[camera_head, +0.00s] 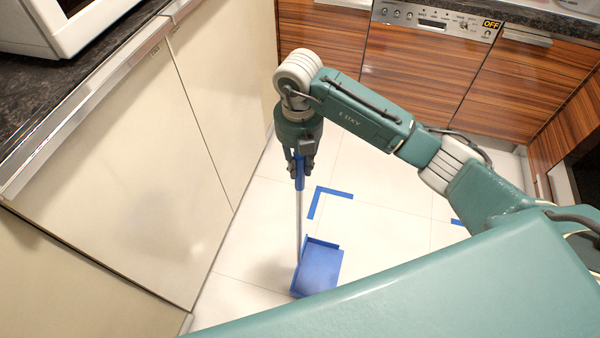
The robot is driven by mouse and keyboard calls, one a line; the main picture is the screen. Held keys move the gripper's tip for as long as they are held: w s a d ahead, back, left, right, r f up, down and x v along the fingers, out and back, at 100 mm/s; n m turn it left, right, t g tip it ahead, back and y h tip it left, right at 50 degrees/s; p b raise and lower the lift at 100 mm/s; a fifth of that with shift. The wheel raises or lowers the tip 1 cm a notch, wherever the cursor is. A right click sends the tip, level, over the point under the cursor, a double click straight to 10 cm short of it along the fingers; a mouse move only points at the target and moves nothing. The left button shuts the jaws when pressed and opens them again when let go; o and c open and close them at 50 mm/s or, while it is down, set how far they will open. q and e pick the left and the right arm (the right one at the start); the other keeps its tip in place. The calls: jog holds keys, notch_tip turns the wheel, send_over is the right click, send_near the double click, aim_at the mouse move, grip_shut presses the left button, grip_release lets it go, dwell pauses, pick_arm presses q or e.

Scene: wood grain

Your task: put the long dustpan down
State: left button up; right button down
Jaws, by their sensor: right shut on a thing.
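The long dustpan has a blue pan (319,269), a thin grey stick and a blue grip at its top. It stands upright, with the pan at or close to the white tile floor; whether it touches the floor I cannot tell. My right gripper (300,172) points down and is shut on the blue grip of the long dustpan. Blue tape (322,196) marks a corner on the floor just behind and right of the stick. My left gripper is not in view.
Cream cabinets (130,150) under a dark counter stand close on the left. A white appliance (65,25) sits on that counter. Wood-grain cabinets (420,70) with a dishwasher panel (436,20) close off the back. White floor (385,225) is clear to the right of the tape.

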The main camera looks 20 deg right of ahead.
aim_at(300, 176)
notch_tip(300, 176, down, 3)
jog(key=shift+f+p, duration=0.15)
jog(key=shift+p, duration=0.15)
jog(key=shift+f, duration=0.45)
jog(key=c, duration=1.5)
grip_release()
jog(key=shift+f, duration=0.1)
jog(key=shift+c, duration=0.2)
